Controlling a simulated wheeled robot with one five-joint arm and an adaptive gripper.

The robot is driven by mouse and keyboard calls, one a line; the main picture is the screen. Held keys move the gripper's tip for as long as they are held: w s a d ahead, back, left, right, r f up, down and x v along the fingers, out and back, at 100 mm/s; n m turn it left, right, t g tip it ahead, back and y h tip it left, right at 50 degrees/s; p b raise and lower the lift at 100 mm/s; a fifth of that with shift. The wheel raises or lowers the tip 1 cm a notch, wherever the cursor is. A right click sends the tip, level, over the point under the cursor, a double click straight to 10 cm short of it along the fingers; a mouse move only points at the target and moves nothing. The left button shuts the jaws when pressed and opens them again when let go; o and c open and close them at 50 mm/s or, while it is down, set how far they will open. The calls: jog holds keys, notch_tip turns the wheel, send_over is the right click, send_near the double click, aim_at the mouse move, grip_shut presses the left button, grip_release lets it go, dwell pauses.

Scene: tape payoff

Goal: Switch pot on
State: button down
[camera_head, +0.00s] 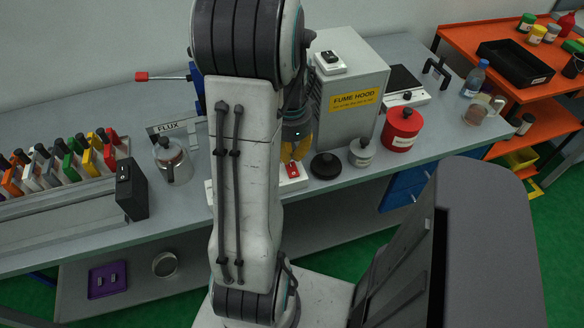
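A red rocker switch (292,171) sits on a pale base (296,182) at the bench's front edge, in the middle of the head view. My arm hides most of what lies left of it, so I cannot see whether a pot stands on this base. My gripper (294,153), with yellow fingers, points down just above and behind the switch. I cannot tell whether it touches the switch, or whether its fingers are open or shut. The switch's on or off position is too small to read.
Right of the switch stand a black round lid (325,165), a small grey lidded pot (361,152) and a red lidded pot (402,129). Behind is the fume hood box (352,100). Left are a glass jar (172,160) and a black box (131,189).

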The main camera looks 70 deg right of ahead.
aim_at(291, 165)
jog(key=shift+f+b, duration=1.3)
jog(key=shift+f, duration=0.2)
dwell(0.8)
jog(key=shift+r, duration=0.1)
jog(key=shift+r+p, duration=2.9)
jog(key=shift+r, duration=0.55)
